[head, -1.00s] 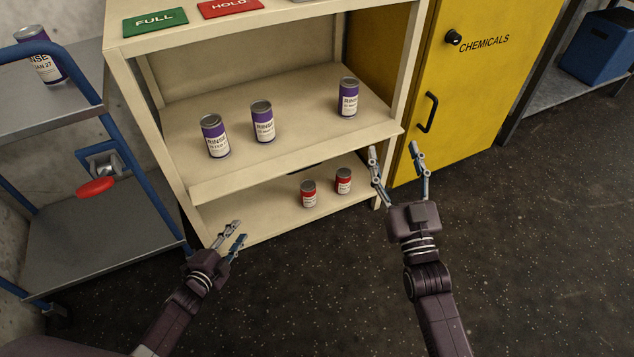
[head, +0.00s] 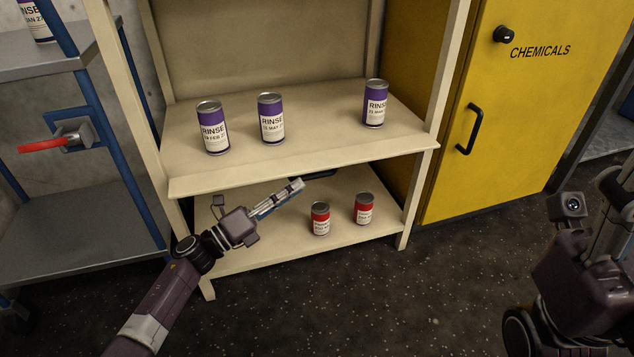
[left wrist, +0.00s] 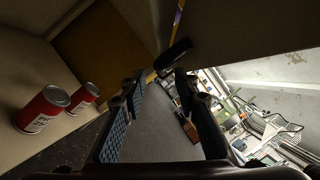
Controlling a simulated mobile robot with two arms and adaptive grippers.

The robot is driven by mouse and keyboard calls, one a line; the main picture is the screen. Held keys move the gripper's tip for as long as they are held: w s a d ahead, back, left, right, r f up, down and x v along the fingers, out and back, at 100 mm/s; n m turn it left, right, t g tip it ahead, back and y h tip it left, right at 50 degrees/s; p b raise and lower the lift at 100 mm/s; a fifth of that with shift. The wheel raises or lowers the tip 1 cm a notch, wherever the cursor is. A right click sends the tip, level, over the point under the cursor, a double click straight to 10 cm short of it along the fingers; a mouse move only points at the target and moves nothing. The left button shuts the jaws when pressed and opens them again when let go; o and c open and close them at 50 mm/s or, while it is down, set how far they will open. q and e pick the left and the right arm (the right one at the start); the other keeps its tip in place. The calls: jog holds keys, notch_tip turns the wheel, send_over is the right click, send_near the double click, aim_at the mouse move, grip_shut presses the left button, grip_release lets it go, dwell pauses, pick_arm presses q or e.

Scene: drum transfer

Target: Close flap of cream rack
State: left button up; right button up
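The cream rack (head: 405,215) stands ahead, with three purple-banded RINSE cans on its middle level. Its flap (head: 300,163) lies flat, its front edge sticking out toward me. A dark handle (head: 320,175) shows just under the flap's front edge; it also shows in the left wrist view (left wrist: 173,56). My left gripper (head: 296,188) is below the flap, close to the handle. In the left wrist view its fingers (left wrist: 160,85) are apart and empty, with the handle just beyond the tips; contact is unclear. My right gripper (head: 605,225) is at the right edge, partly cut off.
Two red cans (head: 320,219) (head: 363,208) stand on the lower shelf, right of my left gripper. A yellow chemicals cabinet (head: 510,130) is at the right. A blue-framed cart (head: 80,230) with a red lever (head: 42,146) is at the left. Floor in front is clear.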

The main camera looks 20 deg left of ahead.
aim_at(313, 176)
pick_arm(q)
jog(key=b+x, duration=0.2)
jog(key=x, duration=0.4)
jog(key=shift+w+d, duration=0.25)
jog(key=shift+w, duration=0.05)
grip_shut()
